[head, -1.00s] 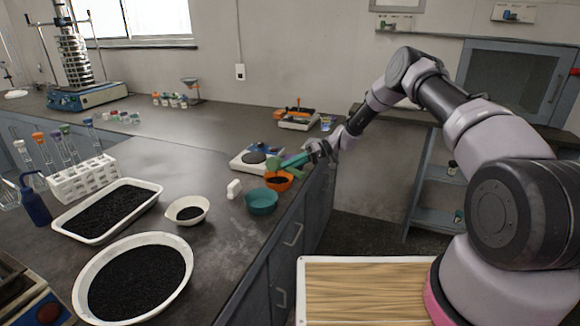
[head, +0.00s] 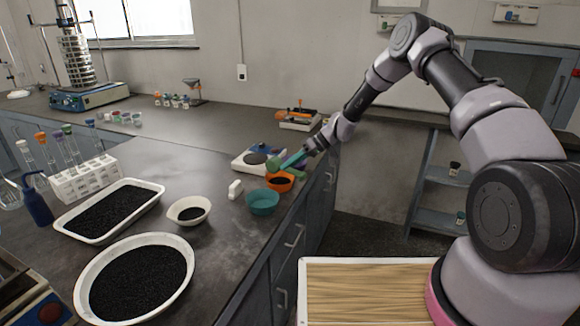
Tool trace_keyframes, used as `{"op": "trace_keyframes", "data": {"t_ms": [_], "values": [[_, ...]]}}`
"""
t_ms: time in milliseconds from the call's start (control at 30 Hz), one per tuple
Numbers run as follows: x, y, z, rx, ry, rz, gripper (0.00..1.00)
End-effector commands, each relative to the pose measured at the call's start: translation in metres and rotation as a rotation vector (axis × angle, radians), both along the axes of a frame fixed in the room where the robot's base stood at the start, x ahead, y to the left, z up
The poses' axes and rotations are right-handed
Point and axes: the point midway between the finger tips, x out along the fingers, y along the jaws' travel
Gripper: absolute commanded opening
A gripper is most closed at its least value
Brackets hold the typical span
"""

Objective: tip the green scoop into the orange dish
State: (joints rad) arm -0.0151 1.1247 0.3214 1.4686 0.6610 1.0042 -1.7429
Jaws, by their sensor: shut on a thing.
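The green scoop (head: 276,164) is held by its handle in my gripper (head: 307,151), which is shut on it. The scoop's head is at the left end, above the far left side of the orange dish (head: 281,187). The orange dish stands near the counter's right edge and has dark material in it. The inside of the scoop is too small to make out, so I cannot tell whether it holds anything.
A teal bowl (head: 263,202) stands just in front of the orange dish. A white balance (head: 251,161) is behind it to the left. A white block (head: 235,189), a small cream bowl (head: 188,211) and a black-filled tray (head: 109,211) lie further left.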

Motion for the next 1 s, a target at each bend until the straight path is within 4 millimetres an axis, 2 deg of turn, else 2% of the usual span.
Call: {"op": "trace_keyframes", "data": {"t_ms": [233,633,1000], "values": [[-0.001,0.001,0.002,-0.012,-0.020,0.001,0.00],[-0.012,0.009,0.013,-0.220,-0.305,0.001,0.00],[-0.012,0.010,0.013,-0.241,-0.332,0.000,0.00]]}}
